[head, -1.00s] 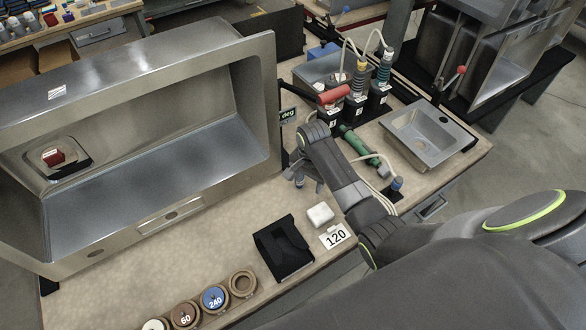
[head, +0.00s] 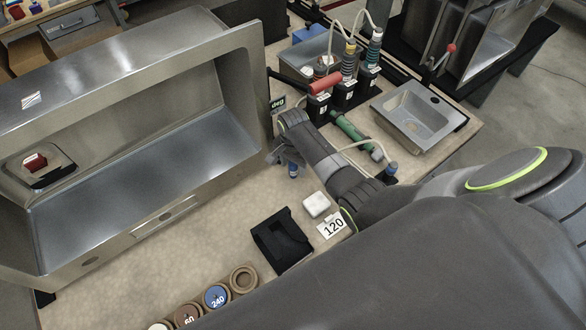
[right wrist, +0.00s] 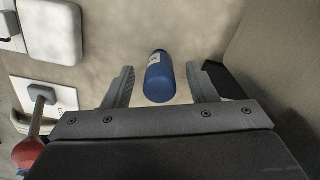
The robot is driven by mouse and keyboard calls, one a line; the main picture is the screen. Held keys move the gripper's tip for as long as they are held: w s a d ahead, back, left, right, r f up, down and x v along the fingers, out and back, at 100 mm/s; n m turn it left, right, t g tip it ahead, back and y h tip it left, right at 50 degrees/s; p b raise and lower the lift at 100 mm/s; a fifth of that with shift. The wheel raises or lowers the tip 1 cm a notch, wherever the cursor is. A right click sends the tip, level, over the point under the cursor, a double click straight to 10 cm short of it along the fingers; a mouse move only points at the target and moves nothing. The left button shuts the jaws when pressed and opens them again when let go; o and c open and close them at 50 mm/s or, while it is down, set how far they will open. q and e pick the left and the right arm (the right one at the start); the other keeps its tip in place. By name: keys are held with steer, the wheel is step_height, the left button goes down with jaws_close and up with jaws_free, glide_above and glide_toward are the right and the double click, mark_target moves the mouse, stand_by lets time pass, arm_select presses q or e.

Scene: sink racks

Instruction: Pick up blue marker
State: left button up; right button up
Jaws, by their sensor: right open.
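The blue marker (right wrist: 159,77) is a short blue cylinder with a small pale label, on the beige worktop in the right wrist view. It lies between the two fingers of my right gripper (right wrist: 160,86), with a gap on each side. The gripper is open and holds nothing. In the head view, my right gripper (head: 283,156) is beside the large sink's right edge, and the marker (head: 293,170) shows just below it, partly covered. My left gripper is not in view.
A large steel sink (head: 150,165) stands at left. A green tool (head: 357,135) and a small steel basin (head: 418,116) are beyond my arm. Bare worktop lies in front of the sink.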

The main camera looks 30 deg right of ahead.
steer(key=shift+f, duration=1.2)
steer(key=c, duration=1.1)
